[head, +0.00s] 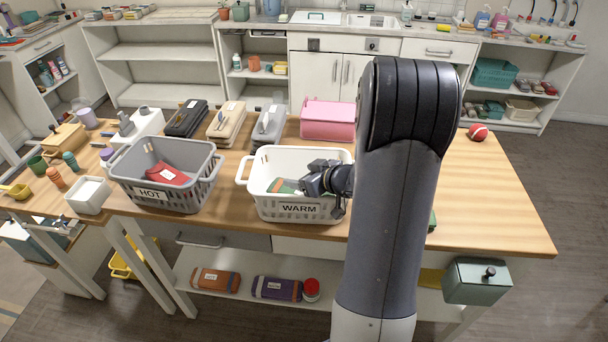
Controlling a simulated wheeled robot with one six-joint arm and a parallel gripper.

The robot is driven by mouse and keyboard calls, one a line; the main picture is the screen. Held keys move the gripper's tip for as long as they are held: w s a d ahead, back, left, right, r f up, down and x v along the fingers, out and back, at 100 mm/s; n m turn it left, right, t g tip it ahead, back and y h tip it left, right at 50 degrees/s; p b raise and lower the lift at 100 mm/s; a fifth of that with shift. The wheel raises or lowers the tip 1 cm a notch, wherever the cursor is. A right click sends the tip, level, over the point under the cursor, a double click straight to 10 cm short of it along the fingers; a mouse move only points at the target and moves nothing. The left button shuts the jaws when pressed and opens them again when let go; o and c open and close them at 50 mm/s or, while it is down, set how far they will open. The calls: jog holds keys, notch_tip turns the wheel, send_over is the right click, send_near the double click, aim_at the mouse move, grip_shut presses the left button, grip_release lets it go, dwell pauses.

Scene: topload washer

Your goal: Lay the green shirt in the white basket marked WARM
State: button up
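The white basket (265,207) marked WARM stands on the wooden table, left of my arm. A folded green cloth (281,186) with an orange-brown patch shows inside it, low and close to my gripper's tip. It may be the green shirt; I cannot tell for sure. My gripper (308,186) reaches into the basket from the right, near the front wall. Its fingers are small and dark here, so I cannot tell whether they are open or touching the cloth. Another green thing (432,221) shows at the table's front edge, mostly hidden behind my arm.
A grey basket (205,190) marked HOT with a red cloth (168,174) stands to the left. A pink bin (327,120) and several cases stand behind. A red ball (477,132) lies at the back right. The table's right side is mostly clear.

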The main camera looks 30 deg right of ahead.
jog(key=shift+o, duration=0.8)
jog(key=shift+d+f, duration=0.1)
jog(key=shift+f, duration=0.2)
jog(key=shift+o, duration=0.5)
jog(key=shift+s+r, duration=0.2)
jog(key=shift+s, duration=0.05)
jog(key=shift+w, duration=0.15)
jog(key=shift+r, duration=0.2)
jog(key=shift+s+d+r, duration=0.15)
jog(key=shift+s, duration=0.1)
jog(key=b+v, duration=0.2)
jog(key=v, duration=0.9)
jog(key=shift+s+r, duration=0.25)
jog(key=shift+w, duration=0.1)
